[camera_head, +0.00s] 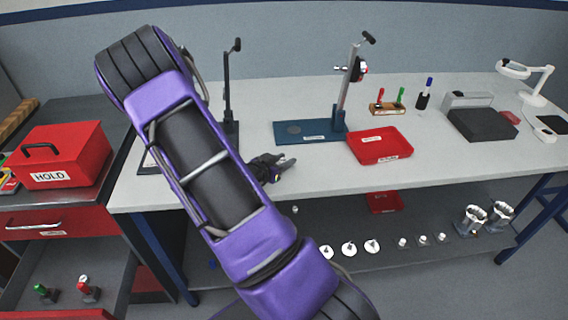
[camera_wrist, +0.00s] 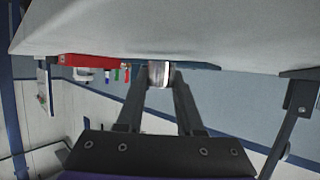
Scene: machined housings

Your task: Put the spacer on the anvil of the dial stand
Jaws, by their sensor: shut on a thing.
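My gripper (camera_head: 283,163) is above the front part of the bench, left of and nearer than the blue-based dial stand. In the wrist view, its two fingers (camera_wrist: 159,80) are shut on a short silver cylinder, which looks like the spacer (camera_wrist: 157,74). The spacer is too small to make out in the head view.
A red tray (camera_head: 381,157) stands right of the blue base. A second, dark stand (camera_head: 230,85) is partly hidden behind my arm. A red HOLD box (camera_head: 60,172) is at far left. Small metal parts (camera_head: 349,248) stand on the lower shelf. The bench front is clear.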

